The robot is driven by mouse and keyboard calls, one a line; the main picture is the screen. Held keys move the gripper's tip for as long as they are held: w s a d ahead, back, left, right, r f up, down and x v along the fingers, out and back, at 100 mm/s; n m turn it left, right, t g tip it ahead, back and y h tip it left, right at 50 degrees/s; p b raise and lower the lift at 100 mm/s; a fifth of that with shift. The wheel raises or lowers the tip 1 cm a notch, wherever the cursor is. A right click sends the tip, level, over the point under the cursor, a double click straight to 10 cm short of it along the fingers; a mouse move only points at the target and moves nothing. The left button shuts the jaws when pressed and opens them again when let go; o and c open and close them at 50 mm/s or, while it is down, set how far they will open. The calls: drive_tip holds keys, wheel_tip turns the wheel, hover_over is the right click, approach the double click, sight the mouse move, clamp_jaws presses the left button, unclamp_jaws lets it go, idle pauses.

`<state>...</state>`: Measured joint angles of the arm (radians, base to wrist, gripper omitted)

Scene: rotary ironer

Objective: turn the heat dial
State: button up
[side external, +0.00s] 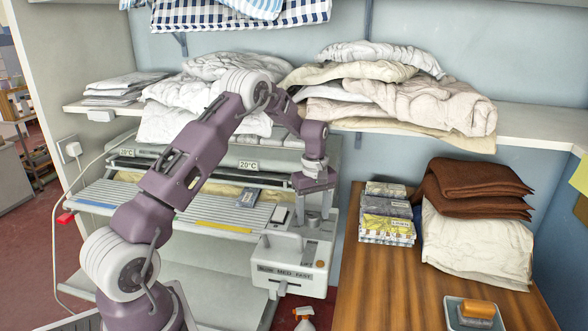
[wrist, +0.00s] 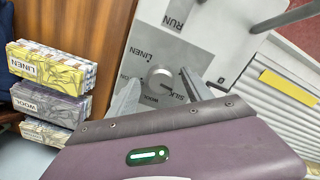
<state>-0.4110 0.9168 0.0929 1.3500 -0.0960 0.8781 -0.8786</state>
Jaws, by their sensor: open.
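The heat dial (wrist: 162,80) is a round grey knob on the grey control panel (wrist: 213,43) in the wrist view. Labels LINEN, WOOL and SILK surround it, with RUN farther off. Its exact pointer direction is too small to tell. My gripper (wrist: 160,76) is open, with one finger on each side of the dial in that view; whether the fingers touch it cannot be told. In the side external view my gripper (side external: 314,205) points down over the right end of the rotary ironer (side external: 215,165), above the control box (side external: 292,262). The dial is not clearly visible there.
A wooden counter (side external: 375,290) on the right holds boxed packs (side external: 387,212), brown folded cloth (side external: 475,187) and a tray (side external: 450,322) with an orange-topped item. Linen piles (side external: 400,85) fill the shelf above. A rod (wrist: 285,16) rises beside the panel.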

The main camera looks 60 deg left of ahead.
sight(314, 216)
drive_tip(key=n, duration=0.7)
drive_tip(key=shift+w, duration=0.1)
drive_tip(key=n, duration=0.6)
wheel_tip(314, 216, up, 8)
drive_tip(key=shift+d+f, duration=0.1)
drive_tip(key=shift+d, duration=0.05)
drive_tip(key=s+d+r+m+t, duration=0.3)
drive_tip(key=s+d+r+m, duration=1.4)
drive_tip(key=m, duration=0.1)
drive_tip(key=shift+s+r+t, duration=0.2)
drive_tip(key=shift+r+t, duration=0.1)
drive_tip(key=shift+r, duration=0.05)
